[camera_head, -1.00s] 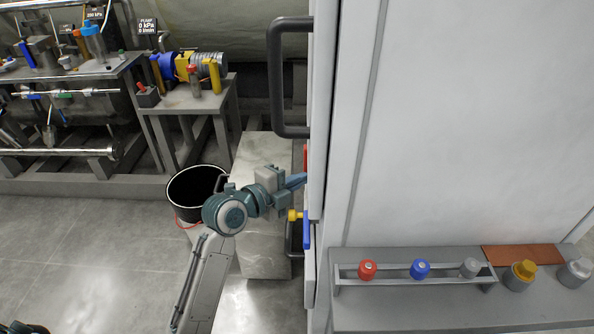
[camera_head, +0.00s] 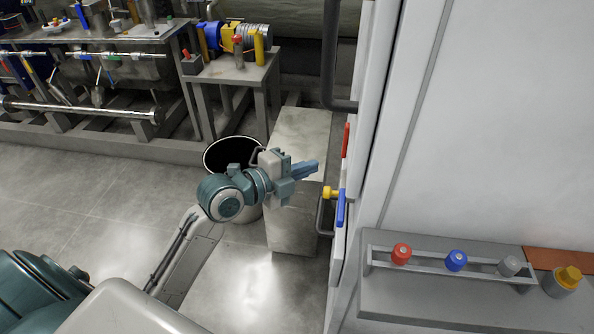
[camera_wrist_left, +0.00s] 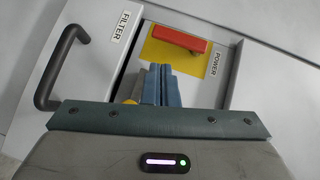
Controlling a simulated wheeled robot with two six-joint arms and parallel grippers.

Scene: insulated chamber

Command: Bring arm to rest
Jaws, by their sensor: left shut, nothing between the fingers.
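My left gripper (camera_head: 314,168) is in the middle of the head view, at the end of a teal and grey arm. Its blue fingers are pressed together with nothing between them. They point right, toward the chamber's front, with a gap in the picture between them and the panel. In the left wrist view the shut fingers (camera_wrist_left: 162,82) appear in front of a panel with a red handle (camera_wrist_left: 180,40) on a yellow plate, labelled POWER. A dark handle (camera_wrist_left: 58,68) beside a FILTER label is at the left. My right gripper is not in view.
The white chamber (camera_head: 490,110) fills the right. Its front carries a red handle (camera_head: 346,140), a blue handle (camera_head: 341,208) and a yellow knob (camera_head: 330,192). Open floor lies left.

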